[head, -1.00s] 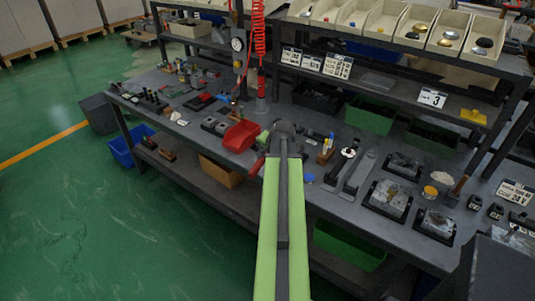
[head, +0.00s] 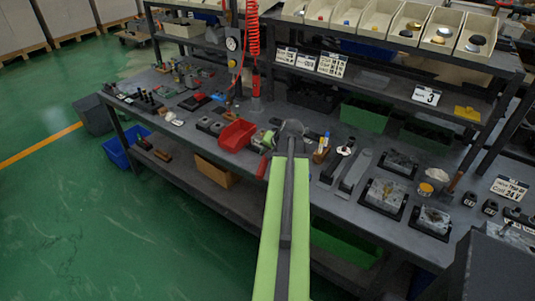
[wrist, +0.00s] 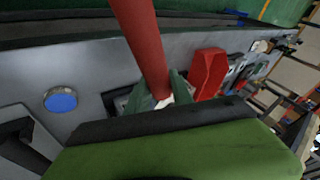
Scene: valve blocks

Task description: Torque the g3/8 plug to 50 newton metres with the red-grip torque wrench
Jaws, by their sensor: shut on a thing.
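My gripper (wrist: 158,98) is shut on the red grip of the torque wrench (wrist: 142,45), which rises from between the jaws to the top of the wrist view. In the head view, the red grip (head: 262,167) sticks out left of my arm, over the bench's front edge; my arm hides most of my gripper and the rest of the wrench. Several grey valve blocks sit in black holders on the right of the bench: one in the middle (head: 384,194), one behind (head: 402,164), one in front (head: 433,218). The g3/8 plug cannot be made out.
A red bin (head: 237,134) stands on the bench left of my gripper; it also shows in the wrist view (wrist: 208,72). A blue disc (wrist: 60,100) lies on the bench. Long grey tools (head: 355,171) lie between my arm and the blocks. A shelf with bins stands behind.

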